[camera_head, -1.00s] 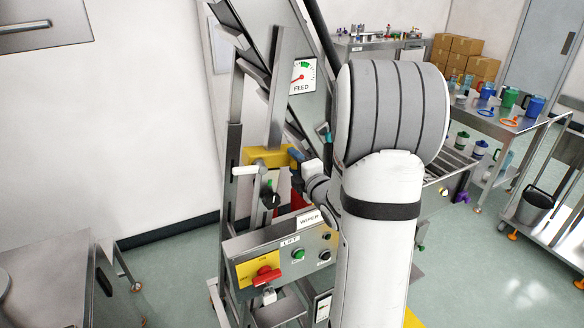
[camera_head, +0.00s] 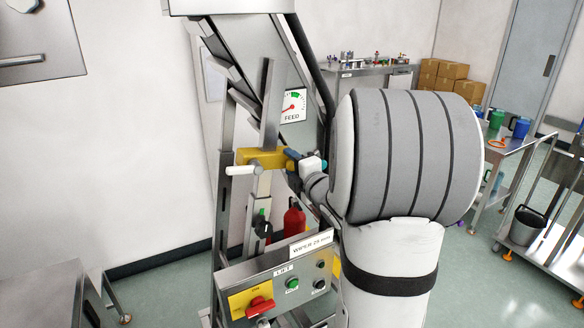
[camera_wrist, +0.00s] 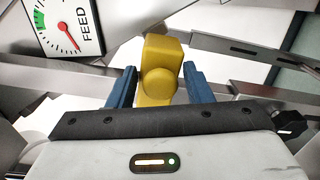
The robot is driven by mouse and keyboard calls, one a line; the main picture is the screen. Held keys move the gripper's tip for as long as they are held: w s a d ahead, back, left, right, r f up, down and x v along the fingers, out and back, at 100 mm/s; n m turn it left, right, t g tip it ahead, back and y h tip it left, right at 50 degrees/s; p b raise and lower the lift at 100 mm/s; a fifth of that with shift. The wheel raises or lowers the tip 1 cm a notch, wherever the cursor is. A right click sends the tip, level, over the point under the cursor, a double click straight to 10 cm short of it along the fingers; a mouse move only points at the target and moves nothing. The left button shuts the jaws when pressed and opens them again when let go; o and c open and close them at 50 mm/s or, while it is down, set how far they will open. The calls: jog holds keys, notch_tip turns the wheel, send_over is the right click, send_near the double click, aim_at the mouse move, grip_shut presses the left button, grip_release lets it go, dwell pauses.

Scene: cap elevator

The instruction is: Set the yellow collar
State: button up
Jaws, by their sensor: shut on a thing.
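The yellow collar (camera_head: 262,157) is a block around the upright metal bar (camera_head: 269,105) of the elevator, above the control panel. A white lever handle (camera_head: 243,170) sticks out at its left. My gripper (camera_head: 291,160) reaches it from the right, with blue fingers at the collar's right end. In the wrist view the collar (camera_wrist: 161,72) stands between the two blue fingers of my gripper (camera_wrist: 158,85), which is shut on it. The collar's far side is hidden there.
A FEED gauge (camera_head: 292,106) with a red needle is above the collar. Below are a red bottle-shaped object (camera_head: 294,218), a "WIPER 25 mm" sign (camera_head: 311,243) and a control panel (camera_head: 290,284) with a red knob. A metal table (camera_head: 42,300) stands at lower left.

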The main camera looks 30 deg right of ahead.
jog(key=o, duration=1)
jog(key=shift+d+r, duration=0.1)
jog(key=shift+r, duration=0.35)
jog(key=shift+f, duration=0.1)
jog(key=shift+s+f, duration=0.1)
jog(key=shift+s, duration=0.25)
jog(key=s+b, duration=0.2)
jog(key=s, duration=0.5)
jog(key=shift+b, duration=0.3)
